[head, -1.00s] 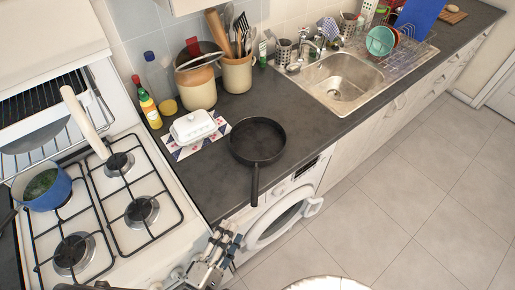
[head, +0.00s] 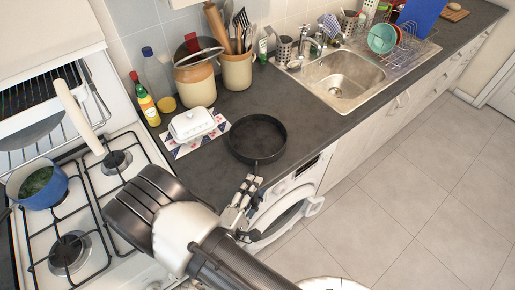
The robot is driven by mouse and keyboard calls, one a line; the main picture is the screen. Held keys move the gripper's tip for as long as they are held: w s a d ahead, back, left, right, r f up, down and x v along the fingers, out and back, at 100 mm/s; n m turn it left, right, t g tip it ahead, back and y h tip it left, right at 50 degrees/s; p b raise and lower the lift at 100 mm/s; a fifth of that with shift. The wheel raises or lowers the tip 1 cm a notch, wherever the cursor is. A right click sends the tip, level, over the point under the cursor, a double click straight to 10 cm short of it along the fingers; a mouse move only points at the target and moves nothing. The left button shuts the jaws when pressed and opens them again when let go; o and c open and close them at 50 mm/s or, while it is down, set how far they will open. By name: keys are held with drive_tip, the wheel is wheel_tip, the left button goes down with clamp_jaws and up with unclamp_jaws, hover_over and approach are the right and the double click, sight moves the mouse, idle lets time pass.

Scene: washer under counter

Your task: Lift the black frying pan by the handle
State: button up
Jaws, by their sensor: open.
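The black frying pan (head: 257,137) lies flat on the dark counter above the washer, and it looks empty. Its handle points toward the counter's front edge, and only the part nearest the pan shows clearly. My gripper (head: 248,182) is at the handle, over the counter's front edge, with its jaws open. The fingers overlap the handle in the head view. I cannot tell whether they touch it or sit around it.
A white butter dish (head: 192,124) stands on a patterned mat left of the pan. The gas stove (head: 120,190) with a blue pot (head: 40,184) is at left. The washer (head: 285,215) is below the counter. Counter right of the pan, before the sink (head: 342,82), is clear.

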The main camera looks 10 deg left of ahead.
drive_tip(key=shift+w, duration=0.35)
drive_tip(key=shift+c, duration=0.2)
clamp_jaws()
drive_tip(key=shift+r, duration=0.1)
idle(0.4)
